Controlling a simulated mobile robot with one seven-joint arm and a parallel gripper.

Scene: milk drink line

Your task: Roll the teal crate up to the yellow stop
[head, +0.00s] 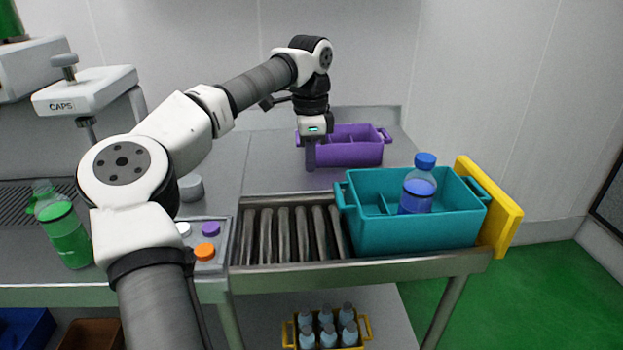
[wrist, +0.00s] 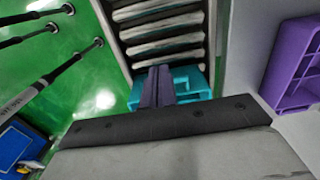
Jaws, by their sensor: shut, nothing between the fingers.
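The teal crate (head: 405,236) stands on the right end of the roller track (head: 290,232), and a blue-capped bottle (head: 418,187) stands upright in it. The yellow stop (head: 500,212) is an upright plate at the track's right end. The crate's right side is right by the stop; I cannot tell if they touch. My gripper (head: 311,167) points down to the left of the crate, shut and empty. In the wrist view, the shut fingers (wrist: 160,84) hide part of the teal crate (wrist: 203,84). The stop is not visible there.
A purple crate (head: 352,148) stands on the counter behind the track. A button panel (head: 205,240), a green bottle (head: 64,232) and the caps machine (head: 85,90) are at the left. A yellow bottle carrier (head: 327,332) is on the lower shelf. The left rollers are bare.

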